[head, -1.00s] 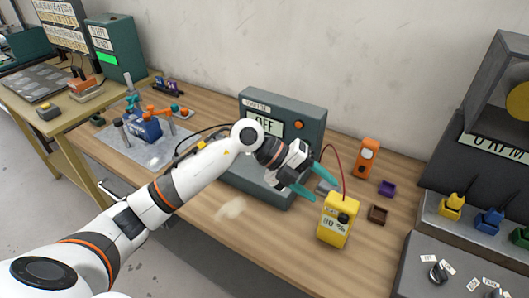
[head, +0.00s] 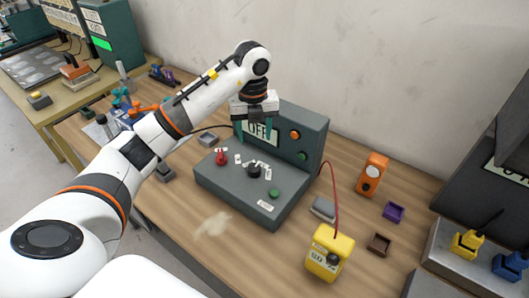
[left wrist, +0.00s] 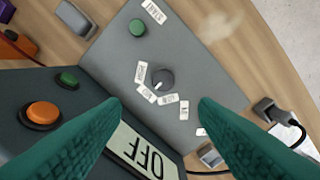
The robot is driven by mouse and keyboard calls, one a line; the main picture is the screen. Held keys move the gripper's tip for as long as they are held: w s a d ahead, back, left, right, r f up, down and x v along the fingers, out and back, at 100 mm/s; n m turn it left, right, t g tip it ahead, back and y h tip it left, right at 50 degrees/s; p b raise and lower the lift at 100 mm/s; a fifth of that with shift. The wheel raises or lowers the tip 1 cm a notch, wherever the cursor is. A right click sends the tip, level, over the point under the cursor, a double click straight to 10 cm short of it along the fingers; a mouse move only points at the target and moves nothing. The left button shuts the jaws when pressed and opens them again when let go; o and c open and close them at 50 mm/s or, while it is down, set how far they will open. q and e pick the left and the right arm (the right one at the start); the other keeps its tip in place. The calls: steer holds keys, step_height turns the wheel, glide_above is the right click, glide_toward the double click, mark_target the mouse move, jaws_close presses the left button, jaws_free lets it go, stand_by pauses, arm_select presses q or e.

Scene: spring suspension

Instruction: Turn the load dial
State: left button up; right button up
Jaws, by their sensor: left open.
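The dial is a round black knob (head: 253,170) on the sloped top of a grey-green console (head: 235,196). Small white labels (head: 239,159) sit around it. In the left wrist view the knob (left wrist: 160,79) shows a white pointer mark and several labels on one side. My left gripper (head: 255,134) is open and empty, pointing down above the console, in front of its upright panel. In the left wrist view its teal fingers (left wrist: 160,104) stand wide apart, with the knob between and beyond their tips. The panel's display (head: 262,131) reads OFF. My right gripper is not in view.
The panel carries an orange button (head: 295,135) and a green button (head: 303,155). A red knob (head: 221,157) and a green button (head: 274,194) flank the dial. A yellow meter (head: 330,252) with a red cable stands right, near an orange device (head: 372,175).

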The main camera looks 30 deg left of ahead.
arm_select(q)
steer(key=p, duration=0.2)
glide_above(254, 167)
steer(key=f, duration=0.5)
steer(key=shift+s+f, duration=0.25)
steer(key=shift+f, duration=0.15)
step_height(254, 167, down, 5)
steer(key=shift+w+f+p, duration=0.1)
steer(key=shift+w+p, duration=0.05)
steer(key=shift+p, duration=0.45)
steer(key=shift+f, duration=0.25)
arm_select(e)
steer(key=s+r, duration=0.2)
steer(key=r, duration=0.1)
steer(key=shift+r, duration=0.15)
arm_select(q)
steer(key=shift+c, duration=0.5)
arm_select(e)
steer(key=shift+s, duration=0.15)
arm_select(q)
steer(key=c, duration=0.9)
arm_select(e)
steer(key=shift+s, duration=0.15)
